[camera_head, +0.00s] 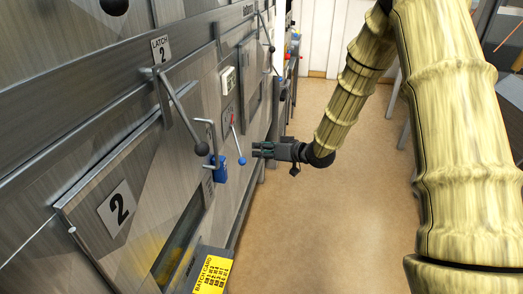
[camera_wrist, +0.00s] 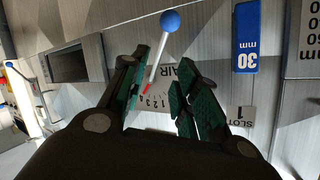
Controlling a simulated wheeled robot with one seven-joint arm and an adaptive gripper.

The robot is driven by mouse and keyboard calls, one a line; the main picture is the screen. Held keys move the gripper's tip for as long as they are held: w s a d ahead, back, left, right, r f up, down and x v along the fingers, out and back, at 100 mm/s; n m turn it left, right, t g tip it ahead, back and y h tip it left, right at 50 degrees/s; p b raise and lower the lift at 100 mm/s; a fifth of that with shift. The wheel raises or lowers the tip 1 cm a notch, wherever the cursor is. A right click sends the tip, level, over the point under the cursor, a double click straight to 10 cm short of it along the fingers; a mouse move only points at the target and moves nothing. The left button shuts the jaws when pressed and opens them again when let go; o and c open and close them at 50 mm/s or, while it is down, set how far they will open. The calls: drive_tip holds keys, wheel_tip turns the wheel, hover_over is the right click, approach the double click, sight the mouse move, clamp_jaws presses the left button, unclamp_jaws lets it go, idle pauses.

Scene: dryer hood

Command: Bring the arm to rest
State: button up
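My gripper (camera_head: 263,149) is in front of the steel machine wall, level with the lower levers, with its fingers pointing left toward the wall. In the wrist view my gripper (camera_wrist: 160,85) is open, its green-padded fingers apart, and I see nothing held between them. A blue-knobbed lever (camera_wrist: 158,52) with a red end shows past the fingers, beside a numbered AIR scale (camera_wrist: 152,101). The lever also shows in the head view (camera_head: 237,138), left of my fingertips. I cannot tell for sure whether a finger touches it.
A latch handle with a grey ball (camera_head: 201,148) sticks out under the LATCH 2 plate (camera_head: 160,49). A blue block (camera_head: 219,170) marked 30 mm (camera_wrist: 245,37) hangs nearby. A yellow batch card (camera_head: 212,273) is lower down. The floor (camera_head: 325,230) right of the wall is clear.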

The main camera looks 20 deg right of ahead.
drive_tip(key=shift+f, duration=0.1)
drive_tip(key=s+a+f+m+g+h, duration=0.1)
drive_tip(key=s+a+f+g+h, duration=0.15)
drive_tip(key=s+f, duration=0.8)
drive_tip(key=s+a+f+m+g+h, duration=0.1)
drive_tip(key=s+a+f+g+h, duration=0.2)
drive_tip(key=s+f, duration=0.8)
drive_tip(key=s+a+f+g+h, duration=0.1)
drive_tip(key=s+f+g, duration=0.2)
drive_tip(key=s+f, duration=0.4)
drive_tip(key=s+a+f+g, duration=0.1)
drive_tip(key=s+f+g, duration=0.2)
drive_tip(key=s, duration=1.8)
wheel_tip(320, 180, down, 4)
drive_tip(key=shift+s+a+f+h, duration=0.1)
drive_tip(key=shift+s+a+h, duration=0.05)
drive_tip(key=shift+a+h, duration=0.2)
